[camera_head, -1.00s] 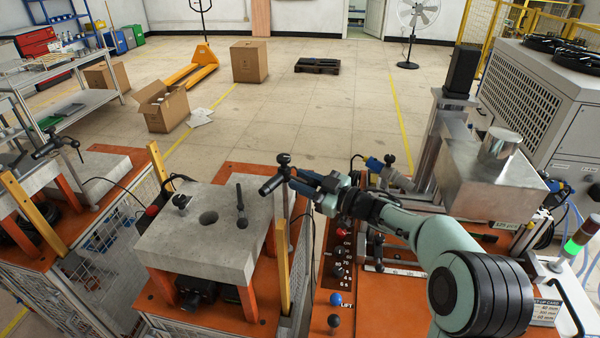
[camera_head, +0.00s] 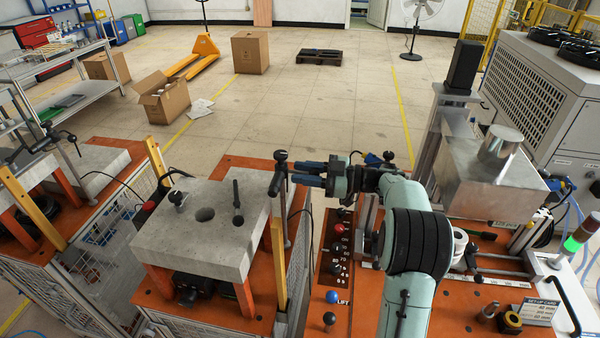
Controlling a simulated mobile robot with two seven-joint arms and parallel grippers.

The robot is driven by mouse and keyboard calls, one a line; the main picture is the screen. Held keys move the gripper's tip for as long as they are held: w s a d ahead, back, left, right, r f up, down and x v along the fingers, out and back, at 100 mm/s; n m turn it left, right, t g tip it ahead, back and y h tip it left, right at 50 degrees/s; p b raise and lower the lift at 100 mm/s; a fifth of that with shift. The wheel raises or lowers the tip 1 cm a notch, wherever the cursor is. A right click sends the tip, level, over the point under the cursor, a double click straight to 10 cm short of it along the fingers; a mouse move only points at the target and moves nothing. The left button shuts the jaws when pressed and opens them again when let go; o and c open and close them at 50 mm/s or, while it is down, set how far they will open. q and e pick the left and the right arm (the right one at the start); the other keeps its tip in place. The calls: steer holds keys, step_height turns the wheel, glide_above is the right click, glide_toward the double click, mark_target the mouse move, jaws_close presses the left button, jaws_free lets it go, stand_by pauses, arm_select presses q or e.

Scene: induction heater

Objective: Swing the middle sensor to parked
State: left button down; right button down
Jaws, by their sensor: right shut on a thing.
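The middle sensor (camera_head: 276,182) is a black barrel with a knob on top, carried on a grey post at the right edge of the grey block (camera_head: 190,235). Its barrel points toward the front of the picture, beside the block's right edge. My right gripper (camera_head: 297,173) reaches in from the right with blue fingers and is shut on the sensor's arm near the post; the fingers partly hide the grip. My left gripper is not in view.
A black upright handle (camera_head: 237,203) stands on the block, beside a round hole. Another sensor (camera_head: 52,139) sits at the left station. A yellow post (camera_head: 279,262) stands near the sensor.

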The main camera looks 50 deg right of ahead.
steer(key=shift+r, duration=0.1)
steer(key=c, duration=0.9)
jaws_free()
steer(key=shift+w, duration=0.1)
steer(key=shift+d, duration=0.1)
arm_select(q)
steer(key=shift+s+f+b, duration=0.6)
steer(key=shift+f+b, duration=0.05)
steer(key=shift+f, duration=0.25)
arm_select(e)
steer(key=v, duration=0.7)
steer(key=shift+s+d, duration=0.15)
steer(key=shift+s, duration=0.1)
